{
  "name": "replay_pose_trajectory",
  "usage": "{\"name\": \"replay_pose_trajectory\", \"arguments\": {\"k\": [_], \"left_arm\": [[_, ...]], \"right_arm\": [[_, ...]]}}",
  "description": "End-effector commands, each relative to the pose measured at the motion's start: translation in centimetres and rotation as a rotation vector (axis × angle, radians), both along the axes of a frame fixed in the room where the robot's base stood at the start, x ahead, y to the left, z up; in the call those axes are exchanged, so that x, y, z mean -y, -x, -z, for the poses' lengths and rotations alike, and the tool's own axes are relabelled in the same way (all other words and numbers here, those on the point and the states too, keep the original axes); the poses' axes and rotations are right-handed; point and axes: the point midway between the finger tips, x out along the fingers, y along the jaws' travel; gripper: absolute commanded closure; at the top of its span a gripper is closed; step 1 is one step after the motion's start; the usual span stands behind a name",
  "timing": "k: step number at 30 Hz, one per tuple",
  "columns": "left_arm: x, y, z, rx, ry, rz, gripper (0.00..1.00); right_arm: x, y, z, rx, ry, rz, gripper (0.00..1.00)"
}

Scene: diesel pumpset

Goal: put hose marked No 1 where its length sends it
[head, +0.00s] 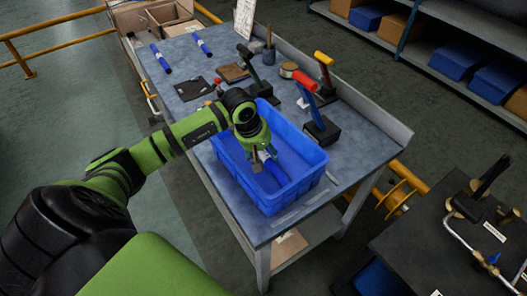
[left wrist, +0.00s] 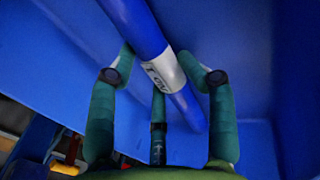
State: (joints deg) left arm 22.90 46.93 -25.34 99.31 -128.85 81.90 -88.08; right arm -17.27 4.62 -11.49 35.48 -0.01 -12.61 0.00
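A blue hose (left wrist: 150,50) with a white label reading roughly "No 1" crosses the left wrist view at a slant. My left gripper (left wrist: 157,62) has its fingertips against both sides of the hose by the label and looks shut on it. In the head view my left gripper (head: 260,158) reaches down into the blue crate (head: 285,200), and the hose (head: 277,172) slants from it inside the crate walls. I cannot tell whether the hose touches the crate floor. Two more blue hoses, a near one (head: 160,58) and a far one (head: 202,44), lie apart at the table's far left. My right gripper is out of view.
A dark bench (head: 425,250) with bent pipework stands at right. Shelves (head: 460,20) hold bins behind.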

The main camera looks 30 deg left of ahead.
Motion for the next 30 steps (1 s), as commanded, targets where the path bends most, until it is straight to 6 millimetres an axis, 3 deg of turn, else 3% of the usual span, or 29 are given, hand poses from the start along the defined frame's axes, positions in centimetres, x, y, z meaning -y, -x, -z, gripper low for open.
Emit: {"name": "replay_pose_trajectory", "arguments": {"k": [4,5,19,24,30], "left_arm": [[0.2,0.1,-0.9,-0.002,0.004,0.002,0.51],[0.0,0.1,-1.1,0.003,0.001,0.002,0.51],[-1.2,2.7,-10.3,0.006,-0.001,0.0,0.51],[-1.3,3.3,-11.8,0.002,0.001,0.0,0.51],[-1.3,3.4,-12.1,0.001,0.002,0.0,0.51]], "right_arm": [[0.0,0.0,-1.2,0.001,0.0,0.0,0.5],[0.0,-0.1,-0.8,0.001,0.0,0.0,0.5],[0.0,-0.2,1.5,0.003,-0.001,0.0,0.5],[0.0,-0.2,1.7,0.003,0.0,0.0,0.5],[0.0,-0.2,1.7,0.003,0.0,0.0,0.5]]}}
